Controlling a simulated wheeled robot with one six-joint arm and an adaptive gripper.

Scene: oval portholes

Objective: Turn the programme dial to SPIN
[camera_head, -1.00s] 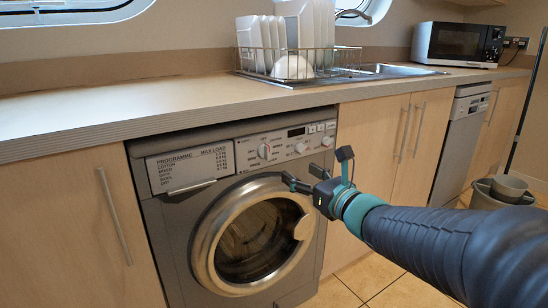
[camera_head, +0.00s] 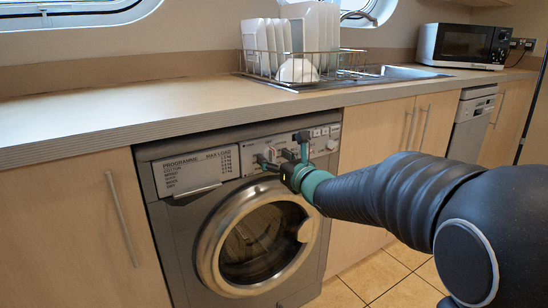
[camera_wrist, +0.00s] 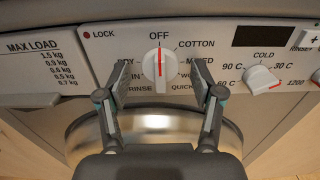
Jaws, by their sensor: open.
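The programme dial (camera_wrist: 158,68) is a round white knob with a red line on its grip. In the wrist view the line points straight up at OFF. Labels ring it: COTTON, MIXED, QUICK and RINSE can be read. A label ending in "IN" (camera_wrist: 129,77) at lower left is partly covered by my left finger. My gripper (camera_wrist: 158,73) is open, with one finger on each side of the dial and a gap to it on both sides. In the head view my gripper (camera_head: 282,154) is at the washing machine's control panel (camera_head: 326,143) and mostly hides the dial.
A second white knob (camera_wrist: 262,79) with temperatures stands right of the dial, beside a dark display (camera_wrist: 262,35). The drawer front (camera_wrist: 35,70) is to the left. The round door (camera_head: 207,242) lies below, and the countertop edge (camera_head: 180,133) overhangs above.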

